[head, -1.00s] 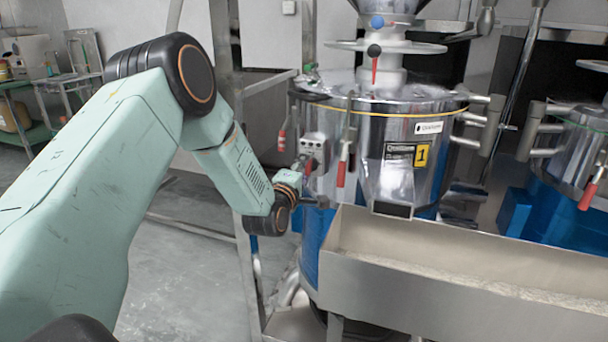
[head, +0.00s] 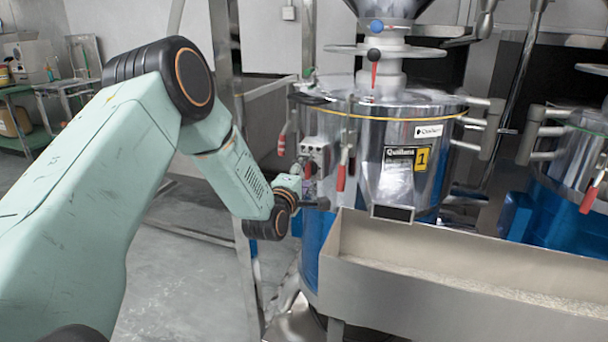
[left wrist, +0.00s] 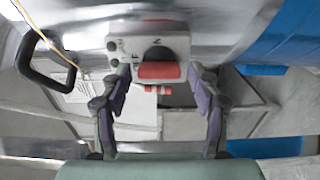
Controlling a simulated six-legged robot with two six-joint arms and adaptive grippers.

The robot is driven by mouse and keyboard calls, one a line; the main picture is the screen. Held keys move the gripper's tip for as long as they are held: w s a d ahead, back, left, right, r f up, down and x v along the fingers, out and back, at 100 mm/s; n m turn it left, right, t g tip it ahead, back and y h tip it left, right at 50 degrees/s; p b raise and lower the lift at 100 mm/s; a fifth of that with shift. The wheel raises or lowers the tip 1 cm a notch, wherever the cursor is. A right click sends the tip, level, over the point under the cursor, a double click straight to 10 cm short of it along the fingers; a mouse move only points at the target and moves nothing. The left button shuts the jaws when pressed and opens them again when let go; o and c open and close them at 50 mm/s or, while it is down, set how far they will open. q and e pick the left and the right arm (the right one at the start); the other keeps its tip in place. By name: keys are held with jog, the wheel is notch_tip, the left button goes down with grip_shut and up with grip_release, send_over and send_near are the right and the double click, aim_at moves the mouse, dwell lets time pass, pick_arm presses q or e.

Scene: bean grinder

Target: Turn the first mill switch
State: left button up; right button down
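The first mill (head: 375,150) is a shiny metal drum with a yellow "1" label and a blue lower part. Its grey switch box (head: 315,149) is on the drum's left side. In the left wrist view, the box (left wrist: 122,45) has a dark round dial and a red switch knob (left wrist: 158,71). My left gripper (head: 303,170) is beside the box, partly hidden by its own wrist. In the left wrist view, its two fingers (left wrist: 158,82) are open, one on each side of the red knob, with gaps between. My right gripper is not in view.
Red-handled levers (head: 342,176) hang on the drum beside the switch box. A metal trough (head: 440,275) with pale grain stands in front of the mill. A metal frame post (head: 228,100) rises on the left. A second mill (head: 575,160) stands at right.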

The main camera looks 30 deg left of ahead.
pick_arm(q)
jog(key=shift+s, duration=0.1)
jog(key=v, duration=1.1)
jog(key=shift+s+d, duration=0.2)
jog(key=shift+s, duration=0.2)
jog(key=shift+s, duration=0.1)
